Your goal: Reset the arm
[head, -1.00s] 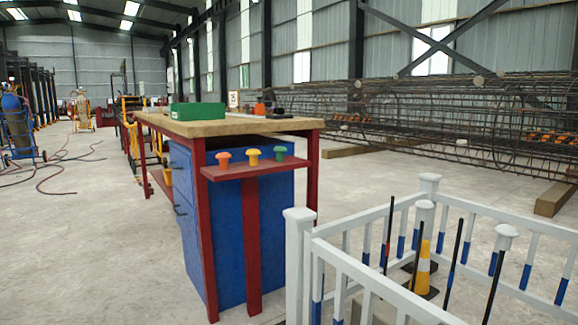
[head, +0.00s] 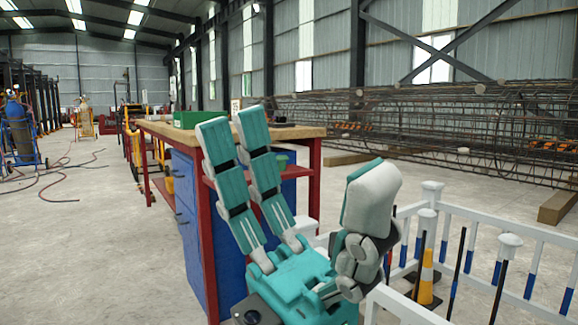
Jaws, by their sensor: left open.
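My left gripper (head: 303,146), teal and white, stands upright in the lower middle of the head view. It is open, with two fingers raised on the left and a thick white-tipped finger apart on the right. Nothing shows between the fingers. It covers part of the workbench (head: 318,165) and its blue cabinet (head: 190,235). My right gripper is not in view.
A green box (head: 190,119) sits on the bench. A rebar cage (head: 450,125) lies behind. Floor at left is largely clear, with hoses (head: 50,185) farther back.

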